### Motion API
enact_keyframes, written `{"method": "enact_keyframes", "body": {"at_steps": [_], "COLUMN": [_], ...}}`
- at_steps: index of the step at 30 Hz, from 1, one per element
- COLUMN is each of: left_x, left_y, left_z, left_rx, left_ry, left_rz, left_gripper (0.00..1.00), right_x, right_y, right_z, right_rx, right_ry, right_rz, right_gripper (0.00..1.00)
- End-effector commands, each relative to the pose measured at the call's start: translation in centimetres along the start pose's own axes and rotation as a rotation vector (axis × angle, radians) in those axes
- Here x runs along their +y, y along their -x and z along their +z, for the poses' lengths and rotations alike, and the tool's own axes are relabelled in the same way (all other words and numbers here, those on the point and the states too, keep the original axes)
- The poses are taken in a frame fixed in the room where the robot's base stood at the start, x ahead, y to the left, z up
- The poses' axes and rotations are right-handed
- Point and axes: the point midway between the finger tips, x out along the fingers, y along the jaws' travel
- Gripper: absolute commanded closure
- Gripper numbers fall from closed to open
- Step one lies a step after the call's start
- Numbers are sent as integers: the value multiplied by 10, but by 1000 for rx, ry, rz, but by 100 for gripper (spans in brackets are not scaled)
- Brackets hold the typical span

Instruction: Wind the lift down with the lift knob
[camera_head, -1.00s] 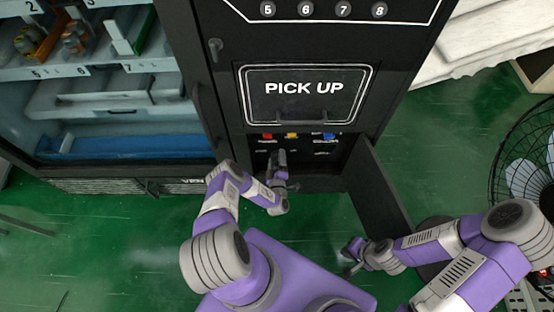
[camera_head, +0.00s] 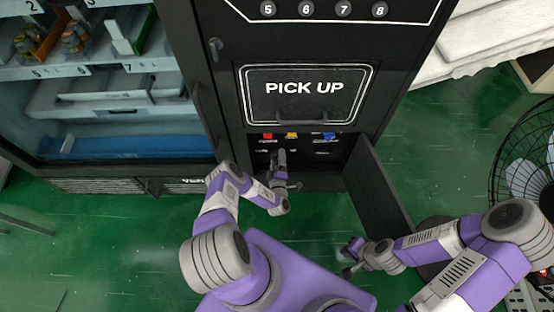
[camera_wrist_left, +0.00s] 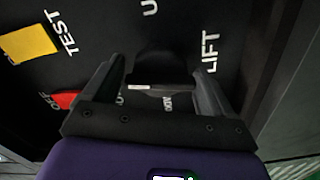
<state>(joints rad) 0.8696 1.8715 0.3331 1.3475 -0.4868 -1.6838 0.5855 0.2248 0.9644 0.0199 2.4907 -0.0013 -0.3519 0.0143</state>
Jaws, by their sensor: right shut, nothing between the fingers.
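The lift knob (camera_wrist_left: 160,70) is a dark, rounded shape beside the white LIFT lettering in the left wrist view. My left gripper (camera_wrist_left: 158,72) has its two fingers spread wide, one on each side of the knob. I cannot make out contact between the fingers and the knob. In the head view my left gripper (camera_head: 281,157) reaches into the low opening under the PICK UP flap and hides the knob there. My right gripper (camera_head: 348,262) is shut and empty, low in front of the open dark door.
A yellow control (camera_wrist_left: 30,44) by TEST and a red one (camera_wrist_left: 65,99) by OFF share the panel. A blue control (camera_head: 329,136) is at its right. The open door (camera_head: 378,190) stands right of the opening. A fan (camera_head: 525,160) is at far right.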

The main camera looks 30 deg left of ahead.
Motion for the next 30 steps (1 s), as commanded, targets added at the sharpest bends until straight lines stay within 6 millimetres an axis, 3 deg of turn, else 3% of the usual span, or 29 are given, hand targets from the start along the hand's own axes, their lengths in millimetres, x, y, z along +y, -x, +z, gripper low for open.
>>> {"method": "enact_keyframes", "body": {"at_steps": [3,11,22,30], "left_x": [0,0,1,0], "left_y": [-1,2,59,75], "left_z": [-1,-2,-2,-1], "left_rx": [3,5,3,3], "left_ry": [-1,-2,-2,-1], "left_rz": [1,0,-2,1], "left_gripper": [0,0,0,0], "right_x": [0,-1,-8,-9], "right_y": [0,2,20,23], "right_z": [0,0,1,1], "right_rx": [0,0,0,0], "right_ry": [0,0,0,0], "right_rz": [0,0,0,0], "right_gripper": [100,100,100,100]}}
